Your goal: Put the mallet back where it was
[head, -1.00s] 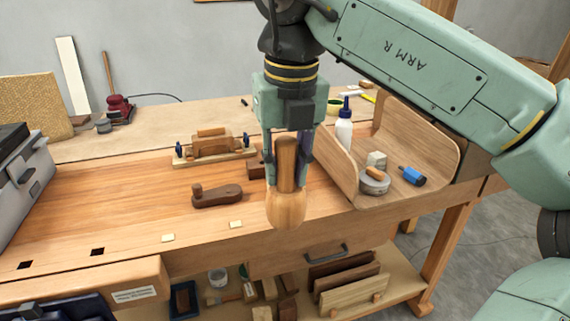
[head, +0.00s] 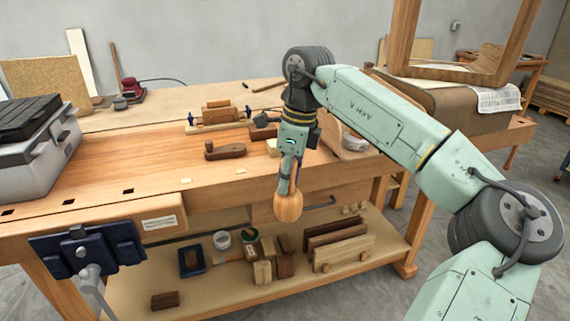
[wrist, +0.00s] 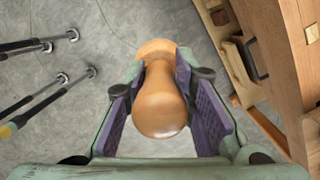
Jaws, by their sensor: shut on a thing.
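The mallet is a turned wooden one with a rounded, pale-brown head (head: 288,208). My gripper (head: 289,182) is shut on it and holds it in front of the bench's front edge, beside the drawer, with the rounded head hanging down in the head view. In the wrist view the mallet (wrist: 160,104) sits between the two purple-padded fingers of my gripper (wrist: 163,88), with grey floor behind it. Most of the handle is hidden by the gripper in the head view.
The wooden workbench (head: 120,205) carries a wooden plane (head: 224,150) and a grey toolbox (head: 38,135). A lower shelf (head: 215,290) holds wood blocks, cans and upright boards. A dark blue vise-like stand (head: 88,248) is at front left. Floor is open at right.

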